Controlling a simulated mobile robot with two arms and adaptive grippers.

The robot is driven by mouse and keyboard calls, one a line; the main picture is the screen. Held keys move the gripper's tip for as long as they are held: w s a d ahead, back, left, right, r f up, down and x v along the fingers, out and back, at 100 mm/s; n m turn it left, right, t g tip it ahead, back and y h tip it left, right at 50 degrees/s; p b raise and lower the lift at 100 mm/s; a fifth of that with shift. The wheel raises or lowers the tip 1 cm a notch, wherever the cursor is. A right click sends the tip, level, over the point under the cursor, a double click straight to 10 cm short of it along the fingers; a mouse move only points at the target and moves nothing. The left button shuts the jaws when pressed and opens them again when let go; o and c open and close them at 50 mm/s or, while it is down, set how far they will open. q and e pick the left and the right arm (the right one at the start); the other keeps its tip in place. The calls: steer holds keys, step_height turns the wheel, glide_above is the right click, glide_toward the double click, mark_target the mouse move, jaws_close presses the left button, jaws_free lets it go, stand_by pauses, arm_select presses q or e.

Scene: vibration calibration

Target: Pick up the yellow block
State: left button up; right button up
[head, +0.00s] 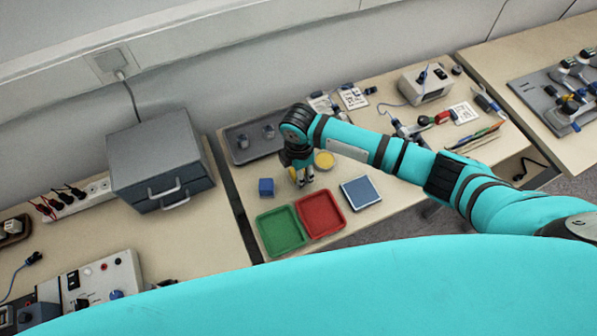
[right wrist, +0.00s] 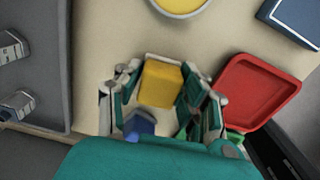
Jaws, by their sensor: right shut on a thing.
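The yellow block (right wrist: 160,84) sits between the fingers of my right gripper (right wrist: 162,100) in the right wrist view. The gripper is shut on it. In the head view my right gripper (head: 301,182) points down over the table, behind the red tray, and mostly hides the block. I cannot tell whether the block touches the table. A blue block (head: 266,187) stands to the left of the gripper; it also shows in the right wrist view (right wrist: 140,123), partly hidden. My left gripper is not in view.
A red tray (head: 337,225) and a green tray (head: 262,243) lie in front of the gripper. A yellow round dish (head: 324,160) and a blue square pad (head: 361,192) are to the right. A grey tray (head: 238,155) with metal pieces is behind.

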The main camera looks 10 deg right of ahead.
steer(key=shift+r, duration=0.7)
steer(key=shift+s+d+r+b, duration=0.1)
steer(key=shift+s+r+b, duration=0.1)
steer(key=shift+r, duration=0.3)
steer(key=shift+s+d+r+b, duration=0.1)
steer(key=shift+s+r+b, duration=0.1)
steer(key=shift+r, duration=0.25)
steer(key=s+d, duration=0.1)
steer(key=s, duration=0.3)
steer(key=s+d+r, duration=0.1)
steer(key=s+d, duration=0.1)
steer(key=s, duration=0.3)
steer(key=s+d+b, duration=0.1)
steer(key=s, duration=0.4)
steer(key=shift+s+d+r, duration=0.25)
jaws_close()
steer(key=shift+o, duration=1.8)
jaws_free()
steer(key=c, duration=0.4)
